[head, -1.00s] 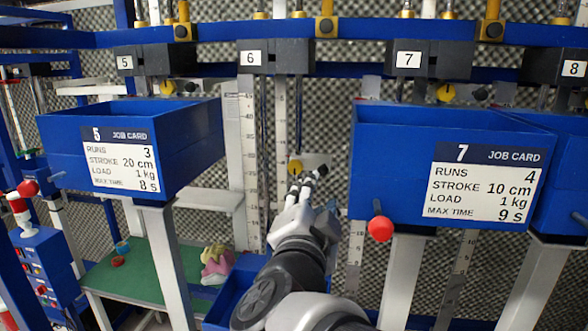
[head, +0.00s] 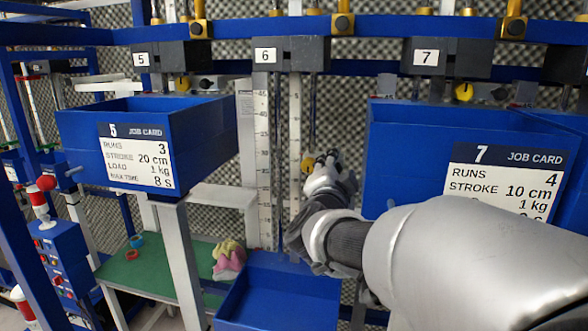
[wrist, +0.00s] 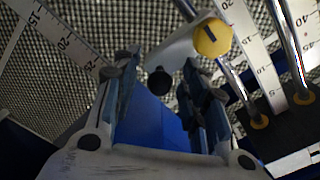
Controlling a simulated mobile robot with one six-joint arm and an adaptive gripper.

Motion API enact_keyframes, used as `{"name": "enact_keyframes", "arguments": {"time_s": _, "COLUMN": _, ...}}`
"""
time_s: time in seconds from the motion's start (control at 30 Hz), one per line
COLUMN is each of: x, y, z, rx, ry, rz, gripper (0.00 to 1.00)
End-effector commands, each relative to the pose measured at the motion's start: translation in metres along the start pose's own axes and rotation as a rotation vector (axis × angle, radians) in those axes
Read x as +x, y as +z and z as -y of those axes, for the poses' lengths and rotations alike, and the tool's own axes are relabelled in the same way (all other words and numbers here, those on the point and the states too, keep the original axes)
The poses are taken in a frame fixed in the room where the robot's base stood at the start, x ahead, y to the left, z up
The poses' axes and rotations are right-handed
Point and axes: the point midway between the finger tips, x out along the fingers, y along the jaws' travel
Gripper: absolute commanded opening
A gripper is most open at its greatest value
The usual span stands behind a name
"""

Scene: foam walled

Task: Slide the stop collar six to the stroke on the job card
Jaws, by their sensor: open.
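Stop collar six is a pale plate with a yellow disc (head: 308,165) and a dark knob. It sits on the rods below the block labelled 6 (head: 290,54), beside a white scale (head: 294,140). The wrist view shows its yellow disc (wrist: 212,38) and its black knob (wrist: 160,80). My gripper (head: 328,158) is at the collar and hides part of it in the head view. In the wrist view my open gripper (wrist: 158,78) has a finger on each side of the knob, with gaps showing. Job card six is not visible.
Blue boxes with job cards 5 (head: 136,155) and 7 (head: 505,180) flank the station. A lower blue box (head: 280,262) is under my gripper. My arm covers part of box 7. A green table (head: 160,275) stands at lower left.

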Motion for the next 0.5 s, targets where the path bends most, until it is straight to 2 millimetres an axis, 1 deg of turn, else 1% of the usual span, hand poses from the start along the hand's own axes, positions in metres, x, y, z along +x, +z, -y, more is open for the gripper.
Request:
{"name": "enact_keyframes", "arguments": {"time_s": 0.07, "x": -0.0002, "y": 0.0001, "z": -0.0001, "rx": 0.000, "ry": 0.000, "rz": 0.000, "gripper": 0.41}}
{"name": "enact_keyframes", "arguments": {"time_s": 0.5, "x": -0.0005, "y": 0.0001, "z": -0.0002, "rx": 0.000, "ry": 0.000, "rz": 0.000, "gripper": 0.11}}
